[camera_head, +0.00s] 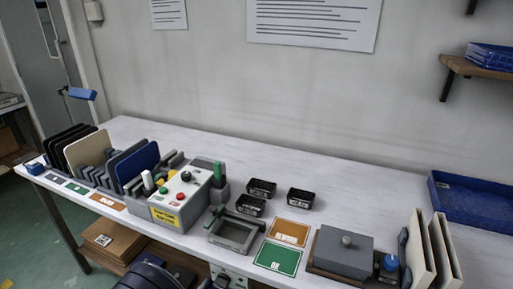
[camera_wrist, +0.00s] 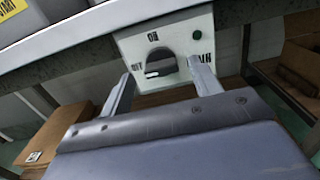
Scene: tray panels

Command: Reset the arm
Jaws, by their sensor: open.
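My gripper (camera_wrist: 160,70) shows in the wrist view with its two grey fingers spread apart. It is open and empty. The fingers point at a white switch box (camera_wrist: 190,45) under the table edge, one on each side of a dark rotary knob (camera_wrist: 160,63). The knob lies between the fingertips in the picture; I cannot tell whether they touch it. A green light (camera_wrist: 196,34) sits right of the knob.
The white table (camera_head: 330,180) holds a control box (camera_head: 182,200) with buttons, upright panels (camera_head: 137,160) in racks, black bins (camera_head: 262,188), a grey frame (camera_head: 233,232) and a blue tray (camera_head: 470,198). Below the table are brown boxes (camera_head: 112,238). The table's back middle is clear.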

